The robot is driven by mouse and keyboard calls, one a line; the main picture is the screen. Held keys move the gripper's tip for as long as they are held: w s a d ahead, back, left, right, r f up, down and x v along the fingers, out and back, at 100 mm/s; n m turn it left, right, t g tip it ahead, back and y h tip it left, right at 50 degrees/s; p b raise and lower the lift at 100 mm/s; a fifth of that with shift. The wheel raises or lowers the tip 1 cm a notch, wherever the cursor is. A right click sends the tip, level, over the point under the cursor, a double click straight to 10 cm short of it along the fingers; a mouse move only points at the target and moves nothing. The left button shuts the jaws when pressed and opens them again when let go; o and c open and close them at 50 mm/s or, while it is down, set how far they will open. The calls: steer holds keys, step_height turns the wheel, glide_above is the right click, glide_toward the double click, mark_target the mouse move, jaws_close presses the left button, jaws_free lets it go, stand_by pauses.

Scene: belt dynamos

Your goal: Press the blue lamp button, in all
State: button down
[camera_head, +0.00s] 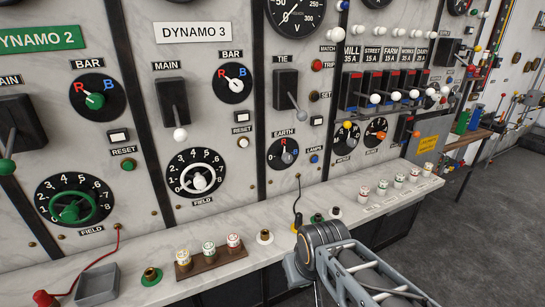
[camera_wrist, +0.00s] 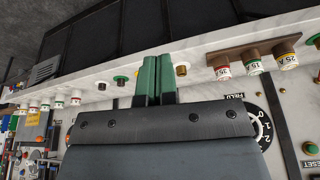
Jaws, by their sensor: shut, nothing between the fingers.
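The blue lamp button (camera_head: 314,159) is a small round knob on the marble panel, just below the LAMPS label and right of the EARTH dial (camera_head: 282,153). My gripper (camera_wrist: 157,62) shows in the wrist view with its green fingers shut together and nothing between them. In the head view my arm is at the lower middle, in front of the bench ledge, below and apart from the blue button. The fingertips cannot be made out there. I cannot find the blue button in the wrist view, which looks at the panel upside down.
A marble ledge (camera_head: 130,246) runs below the panel. It carries a wooden block (camera_head: 210,262) with several fuses, a grey tray (camera_head: 97,285) and a row of white fuses (camera_head: 382,187). A lever switch (camera_head: 289,91) juts out above the EARTH dial. A cord hangs near my arm.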

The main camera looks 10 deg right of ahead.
steer(key=shift+w+a, duration=0.2)
steer(key=shift+w, duration=0.2)
